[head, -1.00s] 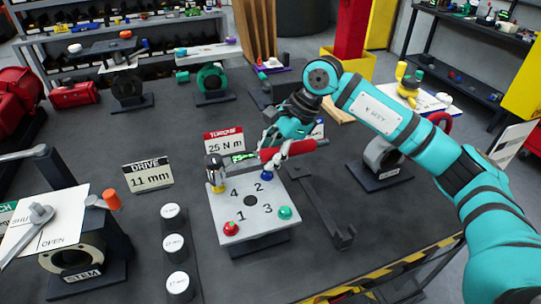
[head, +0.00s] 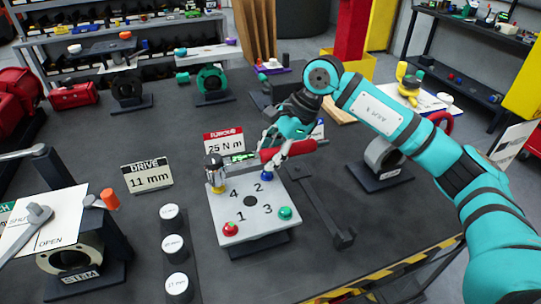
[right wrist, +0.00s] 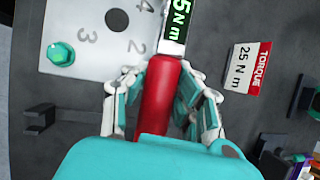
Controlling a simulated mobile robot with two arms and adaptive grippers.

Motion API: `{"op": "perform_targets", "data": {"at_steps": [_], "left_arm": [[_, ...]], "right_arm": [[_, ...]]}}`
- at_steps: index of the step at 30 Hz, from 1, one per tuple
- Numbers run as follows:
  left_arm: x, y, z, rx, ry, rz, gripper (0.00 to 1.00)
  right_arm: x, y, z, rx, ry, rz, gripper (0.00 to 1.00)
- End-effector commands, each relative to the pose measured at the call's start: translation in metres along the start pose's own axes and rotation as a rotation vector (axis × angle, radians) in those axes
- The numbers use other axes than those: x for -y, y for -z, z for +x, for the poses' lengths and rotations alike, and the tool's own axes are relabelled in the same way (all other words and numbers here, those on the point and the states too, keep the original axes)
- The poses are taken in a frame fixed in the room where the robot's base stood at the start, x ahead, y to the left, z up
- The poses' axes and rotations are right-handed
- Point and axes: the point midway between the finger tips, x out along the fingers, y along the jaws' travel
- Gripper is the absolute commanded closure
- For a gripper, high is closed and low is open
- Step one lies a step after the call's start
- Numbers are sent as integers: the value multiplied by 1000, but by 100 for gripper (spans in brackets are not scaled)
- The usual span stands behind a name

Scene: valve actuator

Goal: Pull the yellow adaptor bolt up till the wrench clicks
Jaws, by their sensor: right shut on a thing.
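The torque wrench has a red handle (head: 288,150) and a lit green display (head: 240,157). Its silver head (head: 213,165) sits over the yellow adaptor bolt (head: 218,186) at the corner marked 4 of the grey plate (head: 255,213). My right gripper (head: 278,148) is shut on the red handle; in the right wrist view its fingers lie on both sides of the handle (right wrist: 163,95). The wrench lies roughly level above the plate's far edge. The display's full reading is not legible. The yellow bolt is outside the right wrist view. My left gripper is not in view.
Red (head: 230,229), green (head: 285,213) and blue (head: 266,176) bolts stand at the other corners. A 25 N m torque sign (head: 224,143) stands behind the wrench, and an 11 mm drive sign (head: 147,176) to the left. A dark bracket (head: 325,208) lies right of the plate.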

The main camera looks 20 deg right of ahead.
Motion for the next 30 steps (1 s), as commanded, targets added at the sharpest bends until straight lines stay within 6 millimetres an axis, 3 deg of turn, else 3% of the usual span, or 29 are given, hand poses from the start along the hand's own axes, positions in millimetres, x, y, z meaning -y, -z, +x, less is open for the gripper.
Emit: {"op": "perform_targets", "data": {"at_steps": [30], "left_arm": [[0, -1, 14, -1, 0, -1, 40]], "right_arm": [[-1, 6, 13, 3, 3, -1, 100]]}}
